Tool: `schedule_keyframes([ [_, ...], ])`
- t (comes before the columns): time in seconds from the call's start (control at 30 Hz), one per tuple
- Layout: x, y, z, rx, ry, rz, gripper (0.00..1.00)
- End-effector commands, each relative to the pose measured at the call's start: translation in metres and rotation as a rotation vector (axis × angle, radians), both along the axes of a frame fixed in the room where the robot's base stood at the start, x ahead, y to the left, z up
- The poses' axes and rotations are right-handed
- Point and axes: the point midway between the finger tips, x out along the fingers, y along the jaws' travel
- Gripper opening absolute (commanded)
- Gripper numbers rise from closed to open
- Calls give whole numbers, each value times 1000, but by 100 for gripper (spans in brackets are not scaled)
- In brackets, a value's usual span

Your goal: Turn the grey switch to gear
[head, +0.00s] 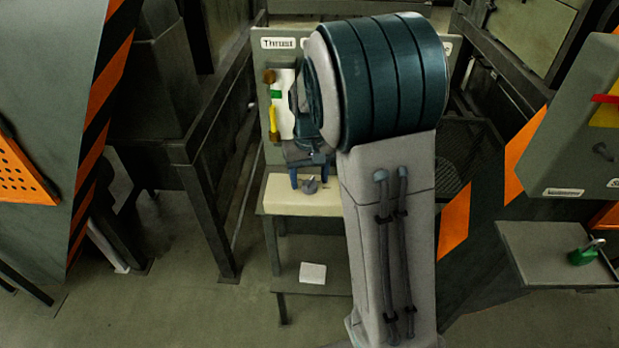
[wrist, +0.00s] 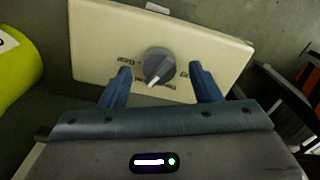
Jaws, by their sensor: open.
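The grey switch (wrist: 159,66) is a round knob with a light pointer on a cream panel (wrist: 210,32). In the wrist view its pointer aims down and slightly left. The word "Gear" is printed left of the knob, and another, partly hidden label is on the right. My gripper (wrist: 160,80) is open, with one blue finger on each side of the knob and gaps between. In the head view the switch (head: 311,186) is small on the cream box (head: 290,205), with my gripper (head: 309,184) at it. My arm hides the box's right part.
A panel labelled "Thrust" (head: 278,43) with a yellow-and-green gauge stands behind the box. A yellow-green rounded object (wrist: 15,70) is at the left of the wrist view. A green padlock (head: 586,252) lies on a shelf at right.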

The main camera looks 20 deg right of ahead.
Motion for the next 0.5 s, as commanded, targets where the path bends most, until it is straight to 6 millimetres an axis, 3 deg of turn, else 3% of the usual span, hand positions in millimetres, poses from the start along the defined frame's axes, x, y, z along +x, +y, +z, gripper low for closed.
schedule_keyframes([
  [0.13,0,0,-10,-1,1,-1,57],
  [0.43,0,0,-12,-1,-1,0,57],
  [0.5,0,0,-12,-1,-1,0,38],
])
